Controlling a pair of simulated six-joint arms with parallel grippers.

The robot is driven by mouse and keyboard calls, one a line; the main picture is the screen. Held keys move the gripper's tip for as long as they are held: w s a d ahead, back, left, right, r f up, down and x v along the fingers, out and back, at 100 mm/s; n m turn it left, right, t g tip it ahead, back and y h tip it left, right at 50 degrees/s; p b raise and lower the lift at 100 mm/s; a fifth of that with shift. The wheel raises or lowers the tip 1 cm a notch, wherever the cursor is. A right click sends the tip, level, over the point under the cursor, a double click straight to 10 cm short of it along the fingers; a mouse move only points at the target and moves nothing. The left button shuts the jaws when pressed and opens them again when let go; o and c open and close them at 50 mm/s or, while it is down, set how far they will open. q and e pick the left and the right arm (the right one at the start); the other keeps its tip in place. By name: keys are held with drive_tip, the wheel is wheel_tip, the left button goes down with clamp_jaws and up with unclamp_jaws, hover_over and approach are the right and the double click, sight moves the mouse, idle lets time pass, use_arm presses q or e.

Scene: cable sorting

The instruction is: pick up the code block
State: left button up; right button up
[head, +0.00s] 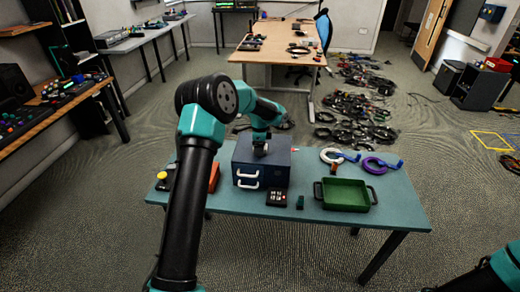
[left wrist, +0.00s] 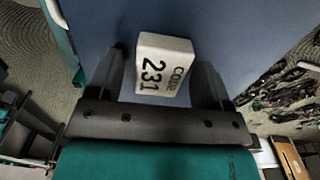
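The code block is a small white block (left wrist: 163,62) marked "CODE 231". In the left wrist view it sits on the blue top of the cabinet (left wrist: 245,30), between the fingers of my left gripper (left wrist: 160,82). The fingers stand apart on either side of it, with a gap visible on the left; contact on the right is unclear. In the head view my left gripper (head: 261,150) reaches down onto the dark blue two-handled drawer cabinet (head: 279,177), and the block is mostly hidden there. My right gripper is out of view; only part of that arm shows at bottom right.
On the teal table (head: 225,203) are a keypad (head: 277,197), a small dark green piece (head: 300,202), a green tray (head: 346,193), a white ring cable (head: 331,155), a purple ring cable (head: 373,164) and a yellow button (head: 162,176). An orange object (head: 214,177) stands left of the cabinet.

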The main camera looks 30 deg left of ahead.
use_arm(q)
drive_tip(key=c, duration=0.9)
drive_tip(key=shift+r, duration=0.15)
drive_tip(key=shift+r, duration=1.45)
drive_tip(key=shift+s+d+r, duration=0.15)
drive_tip(key=shift+s+r, duration=0.05)
drive_tip(key=shift+r, duration=0.05)
drive_tip(key=s+d, duration=0.2)
drive_tip(key=s, duration=0.2)
drive_tip(key=s+d+r, duration=0.1)
drive_tip(key=s+d, duration=0.2)
drive_tip(key=s, duration=0.2)
drive_tip(key=s+d, duration=0.3)
drive_tip(key=s, duration=0.1)
drive_tip(key=shift+s+r, duration=0.15)
